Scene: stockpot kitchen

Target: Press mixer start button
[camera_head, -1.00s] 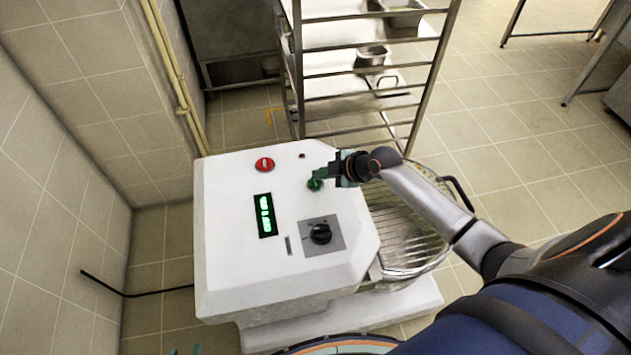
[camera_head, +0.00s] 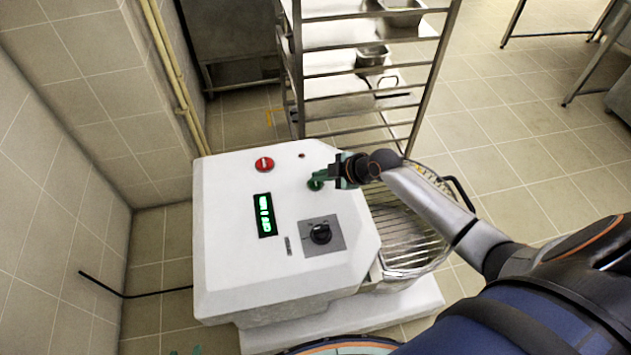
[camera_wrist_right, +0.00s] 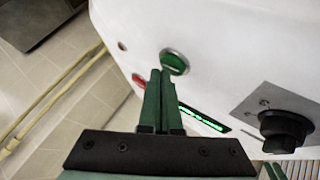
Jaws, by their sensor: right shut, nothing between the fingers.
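The white mixer (camera_head: 225,210) stands below me with its control panel facing up. The green start button (camera_head: 315,185) is on the panel's upper right and shows as a green disc in a metal ring in the right wrist view (camera_wrist_right: 174,62). My right gripper (camera_head: 322,179) is shut and empty, its green fingertips right at the button and partly covering it in the head view. In the wrist view the fingertips (camera_wrist_right: 160,78) lie at the button's lower edge; I cannot tell whether they touch. A bit of teal, probably my left gripper (camera_head: 186,351), shows at the bottom edge.
The panel also has a red button (camera_head: 264,164), a lit green display (camera_head: 265,215) and a black knob (camera_head: 320,233). A wire bowl guard (camera_head: 405,250) is on the mixer's right, under my right arm. A metal rack (camera_head: 370,95) stands behind; tiled floor is open at right.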

